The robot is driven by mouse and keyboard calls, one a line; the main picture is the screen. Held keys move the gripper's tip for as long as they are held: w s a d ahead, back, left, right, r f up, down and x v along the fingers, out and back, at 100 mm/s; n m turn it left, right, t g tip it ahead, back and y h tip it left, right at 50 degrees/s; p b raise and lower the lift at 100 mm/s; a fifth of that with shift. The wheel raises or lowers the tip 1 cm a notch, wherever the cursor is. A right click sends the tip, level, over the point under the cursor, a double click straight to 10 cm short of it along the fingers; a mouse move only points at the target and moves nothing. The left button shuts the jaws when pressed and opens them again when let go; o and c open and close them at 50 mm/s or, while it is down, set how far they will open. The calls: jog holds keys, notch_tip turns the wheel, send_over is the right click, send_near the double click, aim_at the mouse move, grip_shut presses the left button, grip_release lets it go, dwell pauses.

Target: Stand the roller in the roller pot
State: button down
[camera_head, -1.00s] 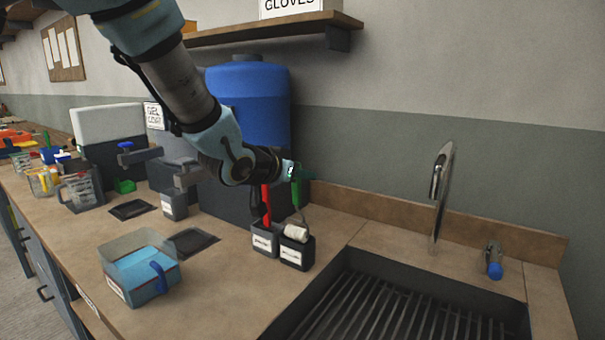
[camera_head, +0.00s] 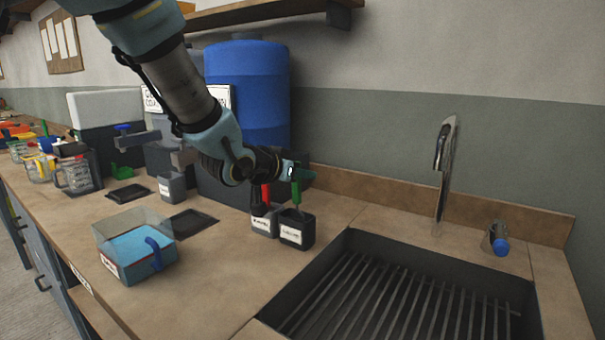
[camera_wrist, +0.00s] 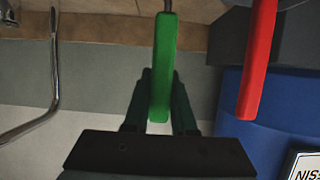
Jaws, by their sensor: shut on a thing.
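My gripper (camera_head: 298,174) is shut on the green handle (camera_head: 296,194) of the roller, above the right-hand dark pot (camera_head: 297,231). In the wrist view the green handle (camera_wrist: 163,60) lies between my two dark fingers (camera_wrist: 160,105). The pot has a white label too small to read surely.
A red-handled tool (camera_head: 266,194) stands in the adjacent left pot (camera_head: 264,221), close to my gripper. The sink (camera_head: 400,290) lies to the right, with a faucet (camera_head: 441,170). A clear tub of blue liquid (camera_head: 135,250) stands at left front. A blue drum (camera_head: 247,95) is behind.

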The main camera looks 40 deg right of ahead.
jog(key=c, duration=0.7)
grip_release()
jog(key=shift+o, duration=0.2)
jog(key=v, duration=1)
jog(key=shift+a+r+b, duration=0.25)
jog(key=shift+a+b, duration=0.05)
